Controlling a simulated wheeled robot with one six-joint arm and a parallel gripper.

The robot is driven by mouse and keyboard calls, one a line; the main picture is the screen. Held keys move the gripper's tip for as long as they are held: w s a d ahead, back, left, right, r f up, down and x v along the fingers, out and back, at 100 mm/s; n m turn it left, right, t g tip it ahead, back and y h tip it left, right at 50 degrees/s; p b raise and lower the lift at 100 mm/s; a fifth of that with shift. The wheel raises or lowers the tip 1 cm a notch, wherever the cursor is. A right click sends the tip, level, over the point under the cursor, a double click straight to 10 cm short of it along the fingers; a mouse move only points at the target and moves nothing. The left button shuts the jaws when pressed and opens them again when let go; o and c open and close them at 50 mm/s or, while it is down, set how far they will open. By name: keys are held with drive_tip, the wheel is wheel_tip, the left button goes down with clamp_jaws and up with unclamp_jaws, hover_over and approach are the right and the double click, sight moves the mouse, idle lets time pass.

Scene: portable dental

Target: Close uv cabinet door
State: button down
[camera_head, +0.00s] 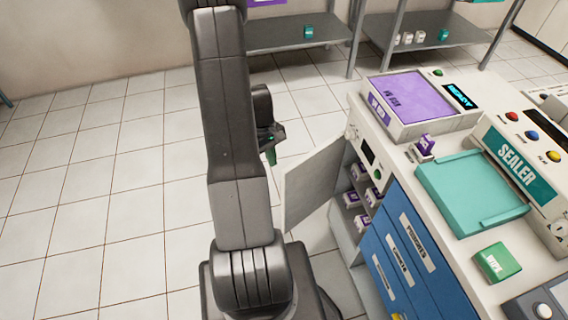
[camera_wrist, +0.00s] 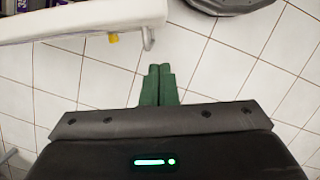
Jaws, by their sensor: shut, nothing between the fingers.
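The white UV cabinet door (camera_head: 312,182) stands wide open, swung out to the left of the cabinet (camera_head: 340,232). In the wrist view the door's edge (camera_wrist: 80,22) runs across the upper left, with a small grey handle (camera_wrist: 148,38) and a yellow piece near its end. My gripper (camera_head: 271,156) is beyond the door's far-left edge, partly hidden behind my arm. Its green fingers (camera_wrist: 159,70) are together and empty in the wrist view, just below the handle in the picture. Whether they touch the door cannot be told.
Purple-and-white boxes (camera_head: 352,198) sit on the cabinet's shelves. Blue drawers (camera_head: 400,255) are to the right. The counter holds a purple-topped unit (camera_head: 405,100), a teal tray (camera_head: 465,190) and a sealer (camera_head: 515,155). Grey shelves (camera_head: 295,35) stand behind. Tiled floor at left is clear.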

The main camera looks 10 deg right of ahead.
drive_tip(key=shift+s+d+f, duration=0.3)
drive_tip(key=shift+s, duration=0.25)
drive_tip(key=shift+s+d+f, duration=0.25)
drive_tip(key=shift+s, duration=0.3)
drive_tip(key=shift+s+d+f, duration=0.3)
drive_tip(key=shift+s, duration=0.25)
